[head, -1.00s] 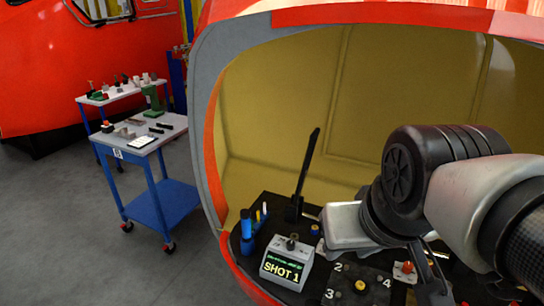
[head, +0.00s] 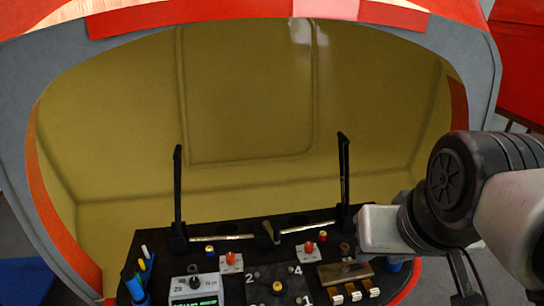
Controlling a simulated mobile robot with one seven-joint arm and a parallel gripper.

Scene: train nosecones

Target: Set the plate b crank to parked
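Two small cranks with red knobs stand on white plates on the dark console: a left one (head: 231,262) and a right one (head: 309,251). No readable letter shows which plate is b, and their exact settings are too small to tell. My gripper (head: 378,229) is at the right, its pale hand body above the right part of the console and to the right of both red-knobbed cranks. Its fingers cannot be made out, so I cannot tell whether it is open or shut.
Two upright black levers, left (head: 178,195) and right (head: 343,175), rise from the console's back. A numbered black panel (head: 262,280), a brass-coloured box (head: 345,272), a grey display box (head: 196,287) and a pen holder (head: 137,287) crowd the front. The nosecone's shell surrounds the console.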

